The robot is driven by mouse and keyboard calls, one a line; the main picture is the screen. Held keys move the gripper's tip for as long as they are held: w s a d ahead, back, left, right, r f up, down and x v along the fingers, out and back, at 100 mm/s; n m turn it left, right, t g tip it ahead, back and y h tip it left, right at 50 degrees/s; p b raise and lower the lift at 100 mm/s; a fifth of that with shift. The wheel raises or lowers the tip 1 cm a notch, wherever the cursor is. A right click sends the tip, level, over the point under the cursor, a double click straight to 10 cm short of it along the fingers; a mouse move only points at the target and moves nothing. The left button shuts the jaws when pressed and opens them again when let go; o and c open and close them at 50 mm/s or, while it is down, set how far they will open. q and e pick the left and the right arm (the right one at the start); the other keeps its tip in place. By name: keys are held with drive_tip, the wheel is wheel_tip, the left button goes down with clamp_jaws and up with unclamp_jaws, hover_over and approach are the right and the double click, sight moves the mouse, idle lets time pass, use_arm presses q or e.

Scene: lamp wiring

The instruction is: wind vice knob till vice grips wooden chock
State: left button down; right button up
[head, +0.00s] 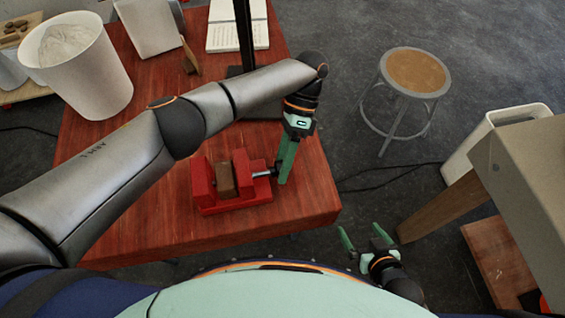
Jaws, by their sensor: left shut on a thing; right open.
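A red vice (202,183) sits near the front right corner of the wooden table. A wooden chock (225,181) stands between its two jaws; I cannot tell whether both jaws touch it. A metal screw (262,174) runs out of the vice's right side. My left gripper (281,176) points down at the screw's right end and is shut on the knob there, which its fingers mostly hide. My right gripper (364,236) is open and empty, off the table's front right corner, well apart from the vice.
The table (150,222) is clear in front of the vice. A white bin (80,70), a brush (190,56), a notepad (238,28) and a dark post (244,38) are behind. A stool (415,72) and a pale bin (480,150) stand at the right.

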sight(279, 169)
use_arm(q)
drive_tip(key=shift+r, duration=0.1)
idle(0.3)
drive_tip(key=shift+c, duration=1.3)
unclamp_jaws()
wheel_tip(279, 169, up, 3)
drive_tip(key=shift+w+p, duration=0.1)
drive_tip(key=shift+p, duration=1)
drive_tip(key=shift+s+d+r+p, duration=0.1)
drive_tip(key=shift+s+r+p, duration=0.8)
drive_tip(key=shift+r, duration=0.25)
drive_tip(key=shift+s+r+b, duration=0.2)
drive_tip(key=shift+s+b, duration=0.15)
drive_tip(key=shift+s, duration=0.05)
drive_tip(key=s+d+r, duration=0.1)
drive_tip(key=s+r, duration=0.6)
drive_tip(key=s, duration=0.4)
drive_tip(key=shift+s, duration=0.25)
drive_tip(key=shift+r, duration=0.1)
